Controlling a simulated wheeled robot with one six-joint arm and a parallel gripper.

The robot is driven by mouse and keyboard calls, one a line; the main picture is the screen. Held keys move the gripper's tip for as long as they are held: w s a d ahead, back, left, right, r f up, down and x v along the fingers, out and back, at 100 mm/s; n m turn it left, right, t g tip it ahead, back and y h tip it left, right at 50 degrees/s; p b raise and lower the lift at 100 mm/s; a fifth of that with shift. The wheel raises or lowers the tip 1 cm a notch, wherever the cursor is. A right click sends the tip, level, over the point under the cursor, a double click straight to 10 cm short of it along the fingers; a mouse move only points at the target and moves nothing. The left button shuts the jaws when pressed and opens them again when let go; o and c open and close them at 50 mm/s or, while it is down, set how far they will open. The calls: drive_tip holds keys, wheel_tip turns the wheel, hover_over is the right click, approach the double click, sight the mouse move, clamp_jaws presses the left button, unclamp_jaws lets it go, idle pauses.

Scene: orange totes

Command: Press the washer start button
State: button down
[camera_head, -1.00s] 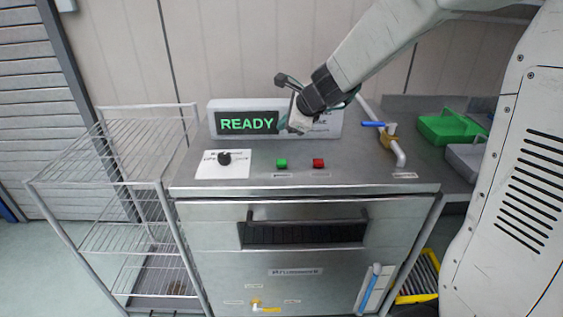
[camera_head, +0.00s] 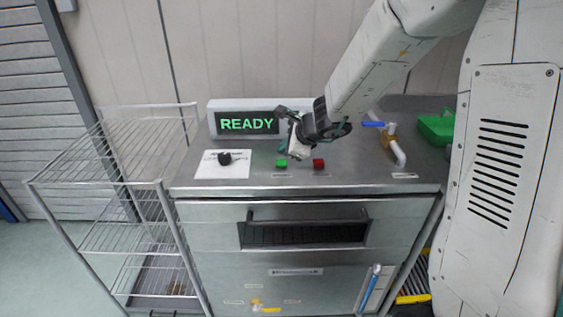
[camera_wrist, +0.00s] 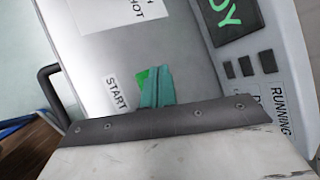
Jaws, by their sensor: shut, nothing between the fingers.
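The washer (camera_head: 300,185) is a steel machine with a display panel (camera_head: 215,106) reading READY in green. The green button (camera_head: 281,163) is on its top, beside the red button (camera_head: 318,164). In the wrist view a START label (camera_wrist: 116,93) lies beside the green button (camera_wrist: 142,78). My gripper (camera_head: 283,146) is just above and behind the green button. Its teal fingers (camera_wrist: 155,86) are shut and empty, and they hide part of the green button in the wrist view. I cannot tell that they touch it.
A black knob (camera_head: 224,158) on a white plate is left of the buttons. A blue-handled pipe valve (camera_head: 389,130) stands to the right. A wire rack (camera_head: 110,184) is on the left. A green tray (camera_head: 436,128) is at the far right, partly hidden by my arm.

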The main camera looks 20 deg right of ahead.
sight(278, 159)
drive_tip(key=shift+f, duration=0.65)
idle(1.6)
drive_tip(key=shift+f, duration=0.4)
drive_tip(key=shift+f, duration=0.45)
idle(0.6)
drive_tip(key=shift+r, duration=0.9)
drive_tip(key=shift+r, duration=2.5)
